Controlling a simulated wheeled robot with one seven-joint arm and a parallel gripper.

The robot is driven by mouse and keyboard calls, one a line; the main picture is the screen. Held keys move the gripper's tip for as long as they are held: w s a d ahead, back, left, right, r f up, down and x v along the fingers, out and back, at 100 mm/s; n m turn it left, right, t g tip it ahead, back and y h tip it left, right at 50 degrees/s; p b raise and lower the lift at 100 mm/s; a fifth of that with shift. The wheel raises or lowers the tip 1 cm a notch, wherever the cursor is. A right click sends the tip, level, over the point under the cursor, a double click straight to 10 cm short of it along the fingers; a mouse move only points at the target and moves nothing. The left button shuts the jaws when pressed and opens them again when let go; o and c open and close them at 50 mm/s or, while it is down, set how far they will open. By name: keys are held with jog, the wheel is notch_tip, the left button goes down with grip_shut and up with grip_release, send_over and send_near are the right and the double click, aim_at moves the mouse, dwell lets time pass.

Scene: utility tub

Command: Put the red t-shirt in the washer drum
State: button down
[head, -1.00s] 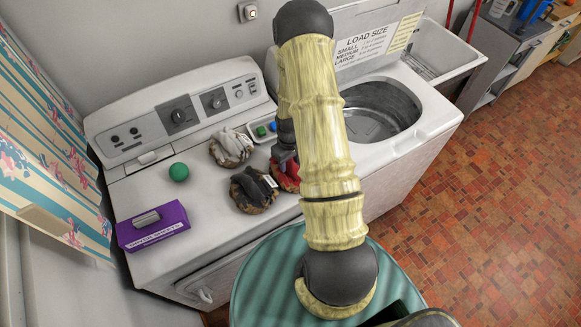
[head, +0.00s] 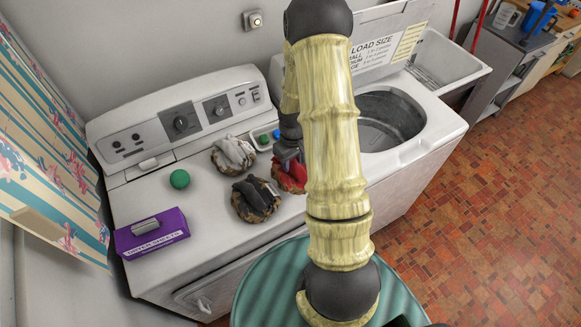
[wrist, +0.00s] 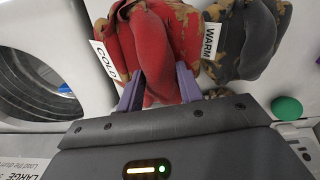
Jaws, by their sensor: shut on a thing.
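The red t-shirt (wrist: 152,50) is bunched in a basket tagged "COLD" on the dryer top, and it also shows in the head view (head: 290,178). My gripper (wrist: 158,92) is shut on a fold of the red t-shirt, with one purple finger on each side of it. In the head view my gripper (head: 287,150) is partly hidden by my arm. The washer drum (head: 385,125) is open, to the right of the arm, with its lid raised; in the wrist view the drum (wrist: 35,85) is at the left.
A basket of dark clothes (head: 255,198) tagged "WARM" and a basket of light clothes (head: 233,153) stand near the red one. A small tray (head: 264,137), green ball (head: 180,179) and purple dryer-sheet box (head: 150,233) are on the dryer. A sink (head: 447,58) is beyond the washer.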

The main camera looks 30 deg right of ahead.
notch_tip(320, 180, up, 5)
jog(key=shift+r+b, duration=0.15)
jog(key=shift+b, duration=0.5)
jog(key=shift+a, duration=0.1)
